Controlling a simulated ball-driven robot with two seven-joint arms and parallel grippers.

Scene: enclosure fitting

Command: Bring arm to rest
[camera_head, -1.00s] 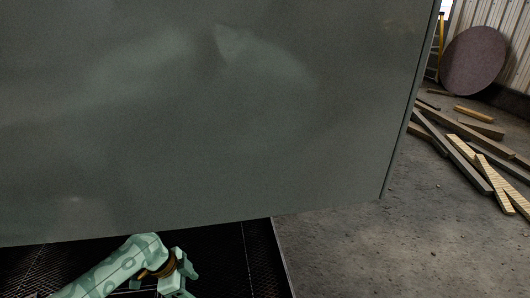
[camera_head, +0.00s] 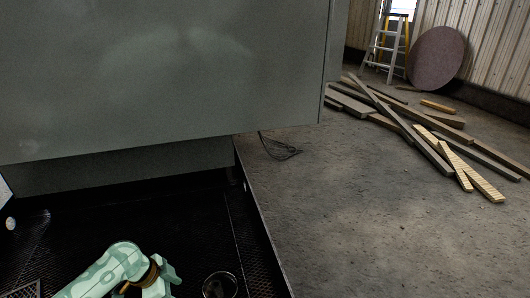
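My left arm comes in from the lower left, and my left gripper (camera_head: 155,284) shows at the bottom edge of the head view. Its fingers are cut off or turned away, so I cannot tell whether it is open or shut. It is over the dark mesh-floored tray (camera_head: 120,215), apart from the large grey-green enclosure (camera_head: 170,75) that fills the upper left. My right gripper and arm are not in view.
A round dark opening or ring (camera_head: 220,285) lies right of my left gripper. A cable (camera_head: 280,148) lies on the concrete by the enclosure. Loose planks (camera_head: 410,125), a stepladder (camera_head: 385,45) and a round disc (camera_head: 437,58) stand farther back.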

